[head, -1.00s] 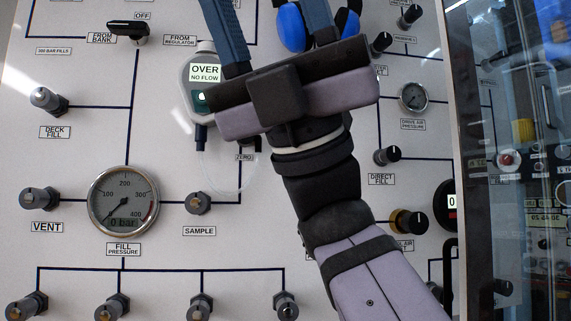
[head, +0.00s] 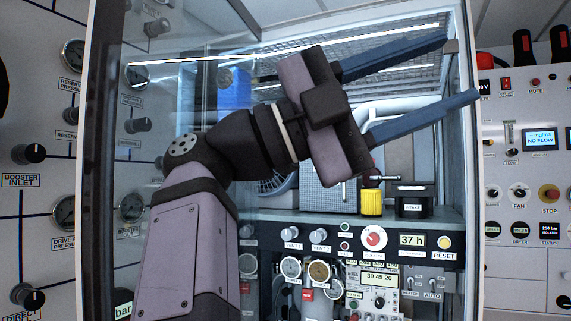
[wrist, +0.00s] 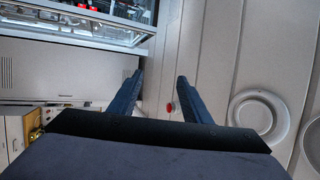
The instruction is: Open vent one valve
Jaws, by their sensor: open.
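The knob labelled vent one (head: 291,232) is on the dark front strip of the cabinet, low in the head view. A similar knob labelled vent two (head: 319,235) sits just right of it. Both look grey and small, and I cannot tell how they are turned. My gripper (head: 461,66) is open and empty, its blue fingers pointing right and slightly up, well above and right of the vent knobs. In the wrist view the two fingers (wrist: 160,76) are spread with nothing between them; the vent knobs are not identifiable there.
A glass door (head: 108,150) stands on the left behind my arm. A yellow cylinder (head: 371,202) and a dark box (head: 413,200) stand on the cabinet shelf. Gauges (head: 319,271) and hoses are below the strip. A control panel (head: 525,190) is at the right.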

